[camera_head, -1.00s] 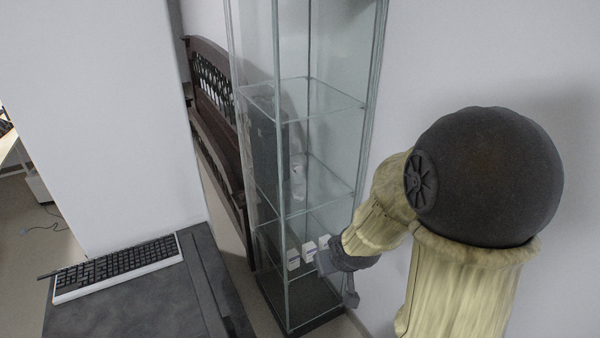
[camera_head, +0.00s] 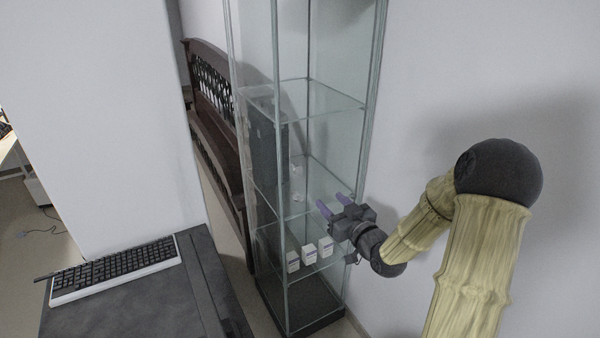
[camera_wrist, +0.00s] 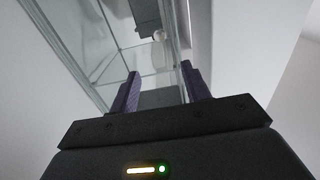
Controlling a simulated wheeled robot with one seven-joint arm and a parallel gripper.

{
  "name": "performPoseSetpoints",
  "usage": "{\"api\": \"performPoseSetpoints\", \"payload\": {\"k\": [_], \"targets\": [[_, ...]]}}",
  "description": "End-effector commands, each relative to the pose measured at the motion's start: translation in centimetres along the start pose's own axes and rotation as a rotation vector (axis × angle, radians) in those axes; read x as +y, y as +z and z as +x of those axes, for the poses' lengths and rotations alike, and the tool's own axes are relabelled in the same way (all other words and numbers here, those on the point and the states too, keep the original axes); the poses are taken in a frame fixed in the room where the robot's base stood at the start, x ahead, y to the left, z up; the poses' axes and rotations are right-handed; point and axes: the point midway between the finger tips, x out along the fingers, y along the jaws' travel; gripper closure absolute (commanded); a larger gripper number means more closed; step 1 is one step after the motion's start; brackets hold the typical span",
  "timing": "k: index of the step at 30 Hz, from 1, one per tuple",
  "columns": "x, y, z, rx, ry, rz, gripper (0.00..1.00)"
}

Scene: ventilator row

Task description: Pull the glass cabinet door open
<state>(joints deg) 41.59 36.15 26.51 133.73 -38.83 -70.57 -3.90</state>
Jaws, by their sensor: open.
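The glass cabinet (camera_head: 318,130) stands tall and narrow in the middle of the head view, with glass shelves and a dark base. Its front glass door (camera_head: 325,215) looks closed; I cannot make out a handle. My gripper (camera_head: 333,205) is in front of the cabinet's right side at about lower-shelf height, with its two purple fingers apart and nothing between them. In the wrist view, my gripper (camera_wrist: 160,88) points at the cabinet (camera_wrist: 140,50), and a vertical frame edge shows near the right finger. I cannot tell whether the fingers touch the glass.
Several small white boxes (camera_head: 309,254) stand on a low cabinet shelf. A dark wooden bench (camera_head: 215,125) is behind left. A dark desk (camera_head: 140,305) with a keyboard (camera_head: 118,268) is at front left. A bare white wall (camera_head: 470,60) is at right.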

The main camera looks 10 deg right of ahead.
Motion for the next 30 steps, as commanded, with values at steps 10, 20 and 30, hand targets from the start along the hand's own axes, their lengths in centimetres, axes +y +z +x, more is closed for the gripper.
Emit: {"api": "performPoseSetpoints", "payload": {"k": [10,20,30], "targets": [[-0.1,-0.1,1.8,-0.002,-0.003,0.0,0.53],[-0.1,-0.2,7.3,-0.002,-0.002,0.0,0.53],[-0.1,-0.1,13.0,-0.002,-0.001,0.001,0.53]]}}
